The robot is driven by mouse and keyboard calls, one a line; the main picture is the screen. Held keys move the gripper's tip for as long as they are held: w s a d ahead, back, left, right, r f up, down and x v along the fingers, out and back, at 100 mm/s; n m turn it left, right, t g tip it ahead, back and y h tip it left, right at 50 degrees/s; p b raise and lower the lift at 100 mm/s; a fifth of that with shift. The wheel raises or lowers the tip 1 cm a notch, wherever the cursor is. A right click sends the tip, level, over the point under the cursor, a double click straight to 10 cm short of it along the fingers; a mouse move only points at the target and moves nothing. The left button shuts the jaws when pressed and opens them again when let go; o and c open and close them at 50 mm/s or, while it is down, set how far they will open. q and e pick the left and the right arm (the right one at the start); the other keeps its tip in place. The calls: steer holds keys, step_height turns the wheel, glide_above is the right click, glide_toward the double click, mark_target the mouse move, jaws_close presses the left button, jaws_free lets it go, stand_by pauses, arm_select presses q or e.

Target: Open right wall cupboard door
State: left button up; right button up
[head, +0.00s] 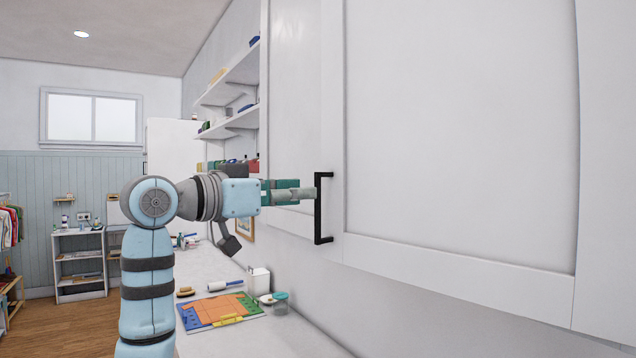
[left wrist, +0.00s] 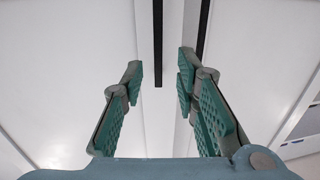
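The right wall cupboard door (head: 460,130) is a large white framed panel, and it looks closed. Its black bar handle (head: 322,208) stands upright near the door's left edge. My left gripper (head: 303,192) reaches in from the left, level with the upper part of the handle, its fingertips close to the bar. In the left wrist view my left gripper (left wrist: 160,75) is open with green pads apart. One black bar (left wrist: 158,45) shows between the fingers and a second black bar (left wrist: 203,28) near the right finger. Contact cannot be told. My right gripper is not in view.
Another white cupboard door (head: 292,90) adjoins on the left. Open shelves (head: 235,90) with small items are beyond it. Below, the counter (head: 270,338) holds a colourful board (head: 220,312), a white container (head: 258,280) and a small jar (head: 280,304). The space before the right door looks clear.

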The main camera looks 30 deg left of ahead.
mark_target(318, 190)
arm_select(q)
steer(key=x, duration=0.2)
steer(key=p+x, duration=0.1)
steer(key=x, duration=0.2)
steer(key=shift+w+d+r+p, duration=0.1)
steer(key=shift+d+r+p, duration=0.1)
steer(key=shift+p, duration=0.1)
steer(key=shift+f, duration=0.1)
jaws_close()
